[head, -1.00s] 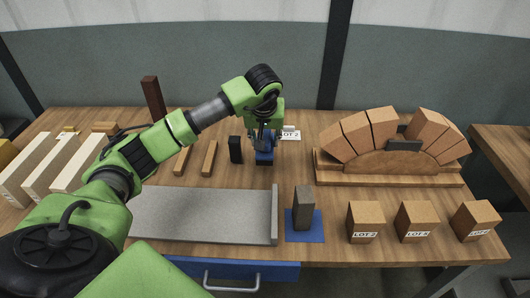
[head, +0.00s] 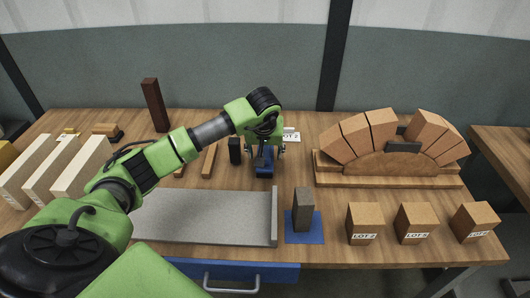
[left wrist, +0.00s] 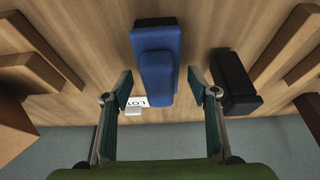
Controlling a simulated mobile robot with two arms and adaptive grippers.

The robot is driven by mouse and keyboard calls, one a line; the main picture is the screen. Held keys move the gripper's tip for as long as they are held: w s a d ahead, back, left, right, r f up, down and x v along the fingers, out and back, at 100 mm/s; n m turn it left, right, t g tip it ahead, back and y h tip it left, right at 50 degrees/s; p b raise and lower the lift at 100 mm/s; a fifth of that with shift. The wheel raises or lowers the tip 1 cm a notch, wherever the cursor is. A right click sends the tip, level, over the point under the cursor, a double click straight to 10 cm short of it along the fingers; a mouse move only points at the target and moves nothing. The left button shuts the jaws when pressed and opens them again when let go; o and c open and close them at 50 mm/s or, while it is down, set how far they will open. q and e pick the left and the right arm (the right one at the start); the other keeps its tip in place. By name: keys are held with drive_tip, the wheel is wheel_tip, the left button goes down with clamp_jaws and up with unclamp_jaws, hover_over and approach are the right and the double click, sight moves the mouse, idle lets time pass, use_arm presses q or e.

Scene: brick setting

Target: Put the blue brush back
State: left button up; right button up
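The blue brush (head: 264,160) stands on the wooden table near its middle, just right of a black block. It also shows in the left wrist view (left wrist: 157,70), where I look down on its blue top. My left gripper (head: 265,150) is above and around it, with its fingers spread on either side. In the left wrist view the two fingers (left wrist: 158,88) show a gap to the brush on each side. The brush's far side is partly hidden by the gripper in the head view. My right gripper is not in view.
The black block (head: 235,150) is close beside the left gripper. A LOT 2 card (head: 291,135) lies behind. A grey tray (head: 205,215) and a blue mat (head: 304,228) with a dark block are in front. A brick arch (head: 390,145) stands to the right.

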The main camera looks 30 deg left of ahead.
use_arm(q)
drive_tip(key=shift+s+r, duration=0.1)
drive_tip(key=shift+r, duration=0.4)
drive_tip(key=v, duration=1.1)
drive_tip(key=shift+r+b, duration=0.2)
drive_tip(key=shift+b, duration=0.15)
